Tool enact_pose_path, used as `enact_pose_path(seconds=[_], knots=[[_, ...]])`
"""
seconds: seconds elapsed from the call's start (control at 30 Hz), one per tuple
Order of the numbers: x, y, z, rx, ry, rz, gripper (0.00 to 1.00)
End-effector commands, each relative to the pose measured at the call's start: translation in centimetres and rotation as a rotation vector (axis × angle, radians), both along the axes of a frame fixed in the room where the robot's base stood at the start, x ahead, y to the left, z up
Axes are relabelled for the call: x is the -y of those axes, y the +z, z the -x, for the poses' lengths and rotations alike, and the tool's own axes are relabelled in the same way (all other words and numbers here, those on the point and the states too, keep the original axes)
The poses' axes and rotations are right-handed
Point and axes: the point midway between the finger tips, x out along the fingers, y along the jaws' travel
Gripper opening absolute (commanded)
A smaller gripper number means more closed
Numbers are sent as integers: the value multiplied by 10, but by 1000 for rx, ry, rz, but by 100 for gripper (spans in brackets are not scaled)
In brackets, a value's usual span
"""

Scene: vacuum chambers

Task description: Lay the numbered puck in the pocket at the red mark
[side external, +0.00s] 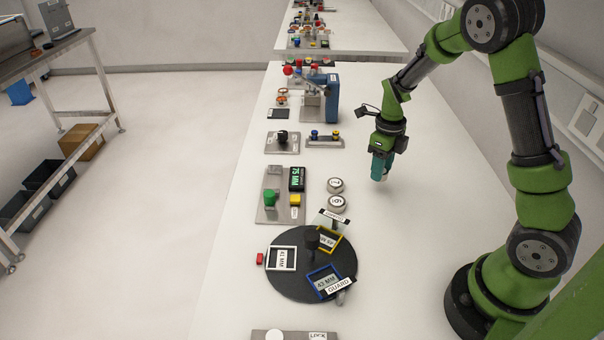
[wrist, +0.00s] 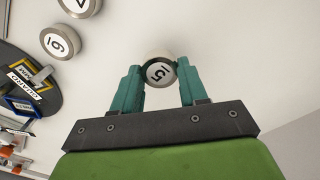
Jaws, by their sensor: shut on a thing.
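My gripper (wrist: 160,88) is shut on a grey puck (wrist: 158,69) with a white numbered face, which looks like 5 or 15. In the side external view my gripper (side external: 380,174) points down over the bare white table, right of the stations; the puck is mostly hidden there and its height is unclear. A black round plate (side external: 284,288) holds pockets framed in white (side external: 281,258), blue (side external: 324,281) and yellow (side external: 328,239). A small red mark (side external: 260,259) sits at the plate's left edge, beside the white-framed pocket labelled 41 MM. Guard plates stand at the blue and yellow pockets.
Two other numbered pucks (side external: 335,185) (side external: 337,203) lie between my gripper and the plate. A dark knob (side external: 312,240) rises from the plate. A panel with green and yellow buttons and a lit display (side external: 297,179) stands behind the plate. The table right of the pucks is clear.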

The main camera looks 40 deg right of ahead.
Motion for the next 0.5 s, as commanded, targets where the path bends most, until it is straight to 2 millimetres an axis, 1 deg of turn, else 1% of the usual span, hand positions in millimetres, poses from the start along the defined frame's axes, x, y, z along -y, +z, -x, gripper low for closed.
enact_pose_path(seconds=[0.03,0.1,0.3,0.4,0.5], knots=[[-6,3,13,3,1,-1,0],[-12,4,31,4,1,-3,0],[-31,9,81,5,2,-3,0],[-37,11,100,5,2,-3,0],[-41,12,111,5,-1,-1,0]])
